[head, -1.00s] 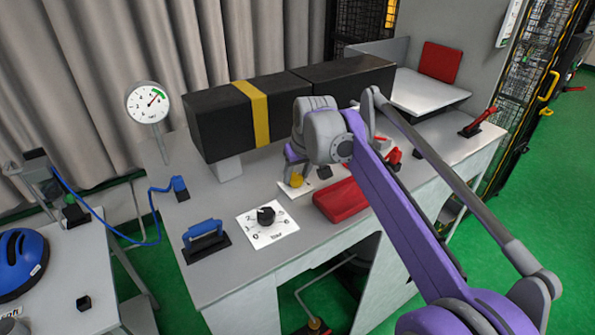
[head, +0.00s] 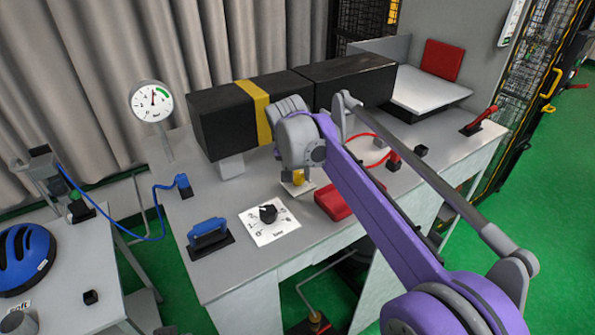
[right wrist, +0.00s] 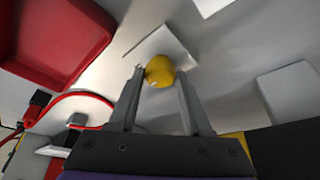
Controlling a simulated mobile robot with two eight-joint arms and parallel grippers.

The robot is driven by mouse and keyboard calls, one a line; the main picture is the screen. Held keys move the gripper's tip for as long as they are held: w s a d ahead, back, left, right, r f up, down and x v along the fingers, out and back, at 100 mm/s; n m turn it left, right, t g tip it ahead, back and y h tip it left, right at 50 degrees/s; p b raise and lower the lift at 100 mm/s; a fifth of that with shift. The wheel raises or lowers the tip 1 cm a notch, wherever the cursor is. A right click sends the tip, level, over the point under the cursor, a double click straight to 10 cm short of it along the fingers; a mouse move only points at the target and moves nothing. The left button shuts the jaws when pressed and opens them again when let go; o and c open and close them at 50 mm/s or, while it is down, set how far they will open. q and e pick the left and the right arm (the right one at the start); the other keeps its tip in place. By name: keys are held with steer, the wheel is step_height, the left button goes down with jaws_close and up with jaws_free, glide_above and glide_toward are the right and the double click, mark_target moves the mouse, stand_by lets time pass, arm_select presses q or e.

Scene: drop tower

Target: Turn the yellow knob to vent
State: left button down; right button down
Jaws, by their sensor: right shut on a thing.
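The yellow knob (head: 299,177) sits on a small white plate (head: 297,189) on the grey bench, in front of the black beam. In the right wrist view the round yellow knob (right wrist: 160,70) lies between the two fingertips, above its plate (right wrist: 176,46). My right gripper (right wrist: 161,76) is shut on the knob. In the head view the right wrist hides the fingers and part of the knob. Any label on the plate cannot be read. My left gripper is not in view.
A red tray (head: 335,201) lies right of the knob. A white dial plate (head: 270,222) with a black knob and a blue handle (head: 208,234) stand to the left. The black beam (head: 222,118) with a yellow band rises close behind. A gauge (head: 152,101) stands at the back left.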

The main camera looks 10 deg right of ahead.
stand_by(0.4)
steer(key=shift+c, duration=1.7)
jaws_free()
steer(key=v, duration=1)
steer(key=shift+r+p, duration=0.3)
steer(key=shift+r, duration=0.1)
steer(key=shift+s+f, duration=0.1)
steer(key=shift+s, duration=0.05)
